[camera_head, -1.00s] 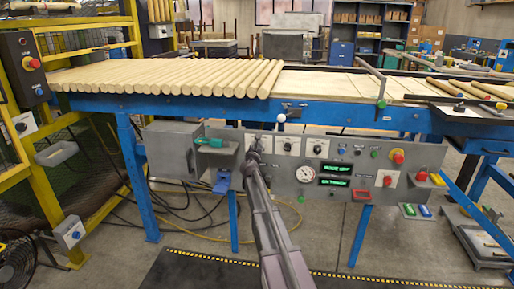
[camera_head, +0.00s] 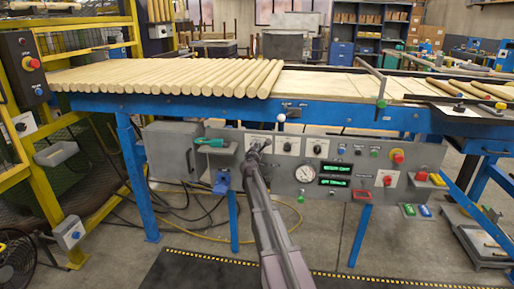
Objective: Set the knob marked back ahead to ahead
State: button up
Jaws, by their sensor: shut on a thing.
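A grey control panel (camera_head: 345,160) hangs below the blue conveyor frame. My gripper (camera_head: 254,151) is at its left part, shut on a small knob in front of a white label plate (camera_head: 263,138). The jaws hide the knob and most of its plate, so its marking and pointer direction cannot be read. A second knob on a white plate (camera_head: 288,146) is just to the right, clear of the gripper. A third knob on a white plate (camera_head: 316,148) is further right. Their labels are too small to read.
A green-handled tool (camera_head: 210,142) rests on a bracket left of my gripper. A gauge (camera_head: 306,174) and two green displays (camera_head: 336,169) are to the right. A red button (camera_head: 397,157) sits further right. Wooden rods (camera_head: 170,78) lie on the conveyor above.

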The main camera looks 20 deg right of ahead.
jog(key=m, duration=0.6)
jog(key=shift+w, duration=0.15)
dwell(0.5)
jog(key=o, duration=1.2)
jog(key=shift+c, duration=0.2)
jog(key=shift+m, duration=0.3)
jog(key=v, duration=1.2)
